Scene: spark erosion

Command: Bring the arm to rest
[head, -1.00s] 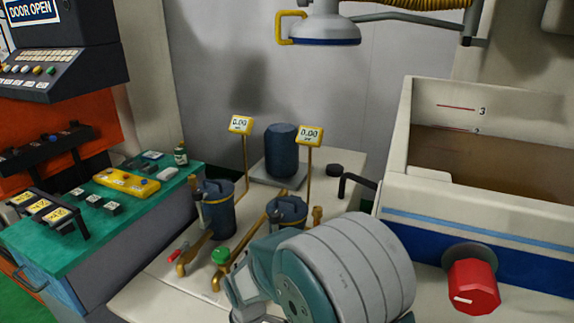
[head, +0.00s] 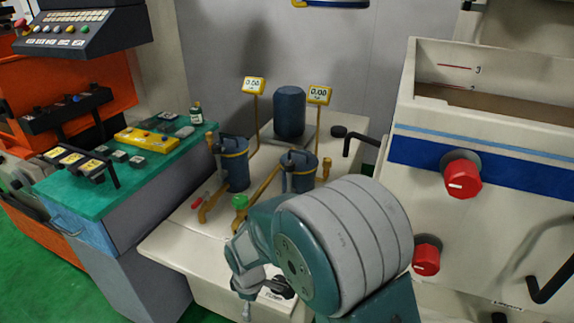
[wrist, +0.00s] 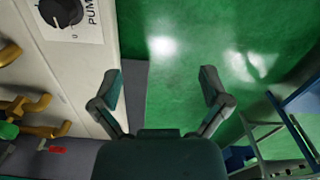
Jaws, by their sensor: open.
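My arm is in the head view, its big grey and teal joint filling the lower middle in front of the pale machine bench (head: 185,245). The slimmer end part hangs down on the left of that joint. In the wrist view my gripper (wrist: 161,84) is open, its two fingers spread with nothing between them. Below it are green floor (wrist: 185,50) and, on the left, the bench edge with a black dial (wrist: 62,12) on a white plate. The fingers look apart from these things.
Two dark canisters (head: 236,165) with brass pipes and a green knob (head: 240,202) stand just behind my arm. A pale tank (head: 420,125) with red knobs (head: 462,176) is on the right. A green-topped cart (head: 88,200) is on the left. Green floor (head: 30,285) is open at lower left.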

